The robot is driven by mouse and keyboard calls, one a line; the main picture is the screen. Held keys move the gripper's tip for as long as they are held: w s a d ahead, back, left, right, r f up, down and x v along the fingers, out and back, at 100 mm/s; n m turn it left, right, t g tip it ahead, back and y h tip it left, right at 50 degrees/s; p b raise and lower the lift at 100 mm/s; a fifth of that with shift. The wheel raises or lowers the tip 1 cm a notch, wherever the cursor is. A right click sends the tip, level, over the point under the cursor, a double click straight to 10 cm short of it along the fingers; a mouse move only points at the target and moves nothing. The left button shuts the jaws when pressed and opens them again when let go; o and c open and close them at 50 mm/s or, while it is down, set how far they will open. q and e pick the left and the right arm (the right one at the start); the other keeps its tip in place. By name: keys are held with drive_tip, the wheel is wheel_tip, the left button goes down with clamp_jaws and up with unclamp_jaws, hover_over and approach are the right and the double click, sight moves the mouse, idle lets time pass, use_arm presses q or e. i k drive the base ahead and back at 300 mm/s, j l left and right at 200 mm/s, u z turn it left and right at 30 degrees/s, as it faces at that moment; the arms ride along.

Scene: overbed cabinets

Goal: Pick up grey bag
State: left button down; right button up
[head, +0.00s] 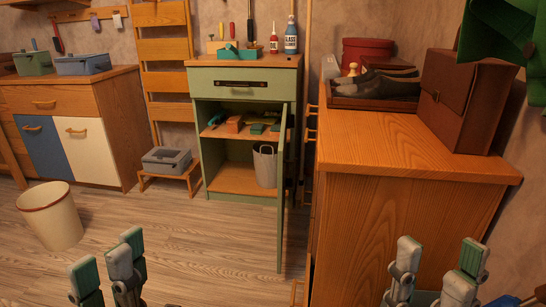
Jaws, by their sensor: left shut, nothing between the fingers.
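A grey bag-like container (265,168) with a thin handle stands upright on the bottom shelf of the green cabinet (243,80), at its right side. The cabinet door (281,190) is swung open toward me, seen nearly edge-on, close to the container's right edge. My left gripper (106,268) is at the lower left, shut and empty, in front of the floor and far from the container. My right gripper (436,268) is at the lower right, its fingers apart with nothing between them, in front of the wooden cabinet. Neither gripper touches the container.
A wooden cabinet (415,147) stands close at the right, bearing a brown leather bag (462,100) and a tray of shoes. A cream bin (50,216) stands on the floor at left. A low stool (171,178) holds a grey box. Floor before the green cabinet is clear.

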sight(265, 152)
drive_tip(key=i+j+z, duration=0.1)
drive_tip(key=j, duration=0.35)
drive_tip(key=i+j+z, duration=0.15)
drive_tip(key=j, duration=0.35)
drive_tip(key=i+j+z, duration=0.1)
drive_tip(key=i+j, duration=0.15)
drive_tip(key=j, duration=0.25)
drive_tip(key=i+j+z, duration=0.1)
drive_tip(key=j, duration=0.4)
drive_tip(key=i+j+z, duration=0.15)
drive_tip(key=j, duration=0.35)
drive_tip(key=i+j+z, duration=0.1)
drive_tip(key=j, duration=0.4)
drive_tip(key=j+u, duration=0.3)
drive_tip(key=l+u, duration=0.1)
drive_tip(key=u, duration=1.65)
drive_tip(key=z, duration=2.1)
drive_tip(key=i+j+z, duration=0.15)
drive_tip(key=i+j, duration=0.2)
